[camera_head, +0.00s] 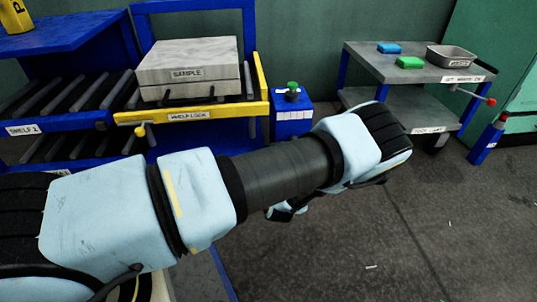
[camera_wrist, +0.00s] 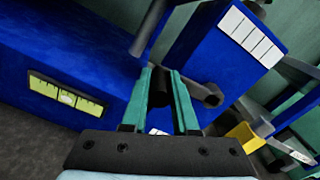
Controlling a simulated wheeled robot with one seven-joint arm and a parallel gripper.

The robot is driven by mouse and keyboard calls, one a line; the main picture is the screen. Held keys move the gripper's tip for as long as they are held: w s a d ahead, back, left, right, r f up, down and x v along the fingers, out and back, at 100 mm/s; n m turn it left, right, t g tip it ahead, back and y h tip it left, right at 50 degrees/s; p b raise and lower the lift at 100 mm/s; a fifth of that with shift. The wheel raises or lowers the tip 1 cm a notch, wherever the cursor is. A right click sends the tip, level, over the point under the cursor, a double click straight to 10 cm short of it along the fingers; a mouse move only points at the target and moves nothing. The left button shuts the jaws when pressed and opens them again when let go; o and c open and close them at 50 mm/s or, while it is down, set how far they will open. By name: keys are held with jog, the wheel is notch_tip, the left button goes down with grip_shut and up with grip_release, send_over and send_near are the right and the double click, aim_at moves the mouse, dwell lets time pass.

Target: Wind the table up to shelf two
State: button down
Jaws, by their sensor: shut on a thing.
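The lift table has a yellow front rail (camera_head: 195,115) labelled WHEEL LOCK and carries a grey block (camera_head: 187,62) labelled SAMPLE. A grey rod with a round end (camera_wrist: 210,96) lies just right of the fingers, beside blue bodywork. In the head view my arm hides the handle and most of my gripper.
A blue box with a green button (camera_head: 292,88) stands right of the table. A grey cart (camera_head: 430,70) at the right holds a blue block (camera_head: 389,48), a green block (camera_head: 410,63) and a metal tray (camera_head: 452,58). Open floor (camera_head: 400,230) lies at the lower right.

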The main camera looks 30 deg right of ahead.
jog(key=shift+w+r, duration=0.1)
jog(key=shift+r, duration=0.25)
jog(key=c, duration=1.1)
grip_release()
jog(key=shift+d, duration=0.1)
jog(key=o, duration=0.4)
jog(key=shift+f, duration=0.1)
jog(key=p+v, duration=0.2)
jog(key=v, duration=0.9)
jog(key=shift+p, duration=0.4)
jog(key=shift+f, duration=0.1)
